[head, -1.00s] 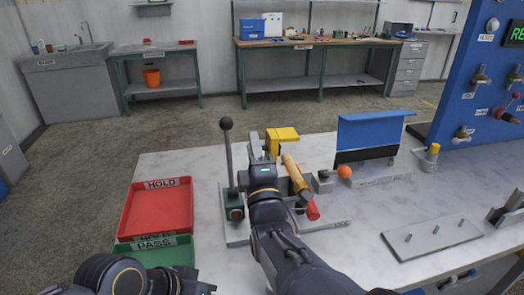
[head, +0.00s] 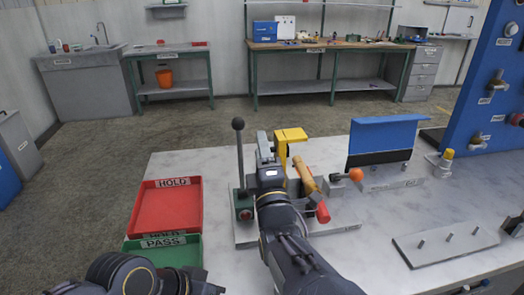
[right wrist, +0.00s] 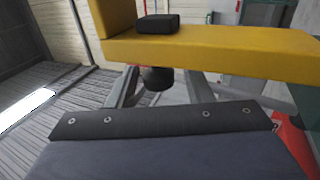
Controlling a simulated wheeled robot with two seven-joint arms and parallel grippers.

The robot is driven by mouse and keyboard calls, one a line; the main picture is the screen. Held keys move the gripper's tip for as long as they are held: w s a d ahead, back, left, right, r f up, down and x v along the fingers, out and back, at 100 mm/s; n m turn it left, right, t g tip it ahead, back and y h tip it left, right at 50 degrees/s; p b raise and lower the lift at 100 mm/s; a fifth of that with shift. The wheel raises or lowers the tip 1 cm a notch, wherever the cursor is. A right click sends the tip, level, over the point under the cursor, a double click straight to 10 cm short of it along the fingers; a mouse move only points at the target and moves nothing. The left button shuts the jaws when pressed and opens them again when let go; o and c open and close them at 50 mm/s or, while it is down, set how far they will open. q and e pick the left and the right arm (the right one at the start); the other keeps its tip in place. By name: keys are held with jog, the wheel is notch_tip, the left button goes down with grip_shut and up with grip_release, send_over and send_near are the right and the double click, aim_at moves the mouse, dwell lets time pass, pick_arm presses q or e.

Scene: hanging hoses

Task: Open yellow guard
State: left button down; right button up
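The yellow guard (head: 291,135) stands on the fixture on the bench, an angled plate with a flat top. In the right wrist view its yellow bar (right wrist: 215,50) crosses the upper part, with a small black block on it and a dark round piece below. My right gripper (head: 266,150) is just left of the guard in the head view. My left gripper is not in view; only my left arm shows at lower left.
A black-knobbed lever (head: 239,155) stands close left of my right gripper. A blue plate (head: 384,133) stands farther right. Red (head: 165,205) and green (head: 164,251) trays lie at left.

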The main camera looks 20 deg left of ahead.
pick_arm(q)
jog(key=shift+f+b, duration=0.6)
pick_arm(e)
jog(key=v, duration=0.7)
jog(key=shift+s+d+f, duration=0.2)
jog(key=shift+s+d, duration=0.05)
jog(key=shift+s, duration=0.05)
